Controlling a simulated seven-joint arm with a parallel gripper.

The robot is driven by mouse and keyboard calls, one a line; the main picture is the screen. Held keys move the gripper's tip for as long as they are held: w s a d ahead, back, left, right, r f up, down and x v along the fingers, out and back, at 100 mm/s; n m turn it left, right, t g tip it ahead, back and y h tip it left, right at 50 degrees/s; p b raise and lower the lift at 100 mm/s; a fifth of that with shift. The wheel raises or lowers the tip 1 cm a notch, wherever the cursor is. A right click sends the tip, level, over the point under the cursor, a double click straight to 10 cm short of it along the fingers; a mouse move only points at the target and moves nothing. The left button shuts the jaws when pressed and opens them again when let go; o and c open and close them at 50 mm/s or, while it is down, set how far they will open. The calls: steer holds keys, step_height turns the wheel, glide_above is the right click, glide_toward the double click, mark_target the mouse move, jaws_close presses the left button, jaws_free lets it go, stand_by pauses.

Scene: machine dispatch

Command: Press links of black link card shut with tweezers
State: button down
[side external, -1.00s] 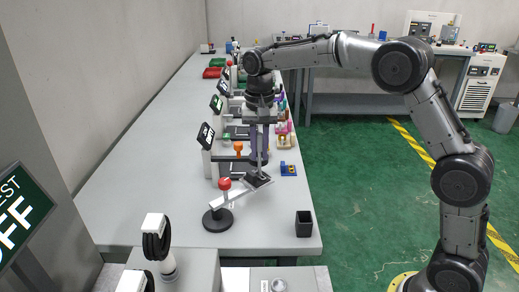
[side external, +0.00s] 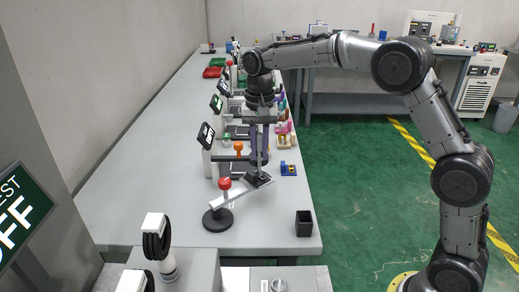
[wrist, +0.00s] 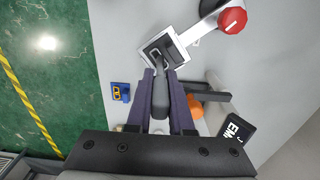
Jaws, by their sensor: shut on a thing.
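My gripper (wrist: 161,76) is shut on the dark grey tweezers (wrist: 160,98), held between its two purple fingers. In the side view my gripper (side external: 259,148) hangs above the near part of the long bench, with the tweezers pointing down. The black link card (wrist: 169,44) lies on a pale plate at the end of an arm from a red-knobbed stand; it also shows in the side view (side external: 261,181). The tweezer tips are at the card's near edge; I cannot tell whether they touch it. The links are too small to make out.
The stand's red knob (wrist: 232,20) is beside the plate. A blue and yellow block (wrist: 120,92) and an orange knob (wrist: 195,107) are close by. A black open bin (side external: 304,224) stands at the bench's front corner. The bench's left side is clear.

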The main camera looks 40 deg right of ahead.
mark_target(259, 133)
steer(key=shift+f, duration=0.1)
stand_by(0.3)
steer(key=shift+r, duration=3.6)
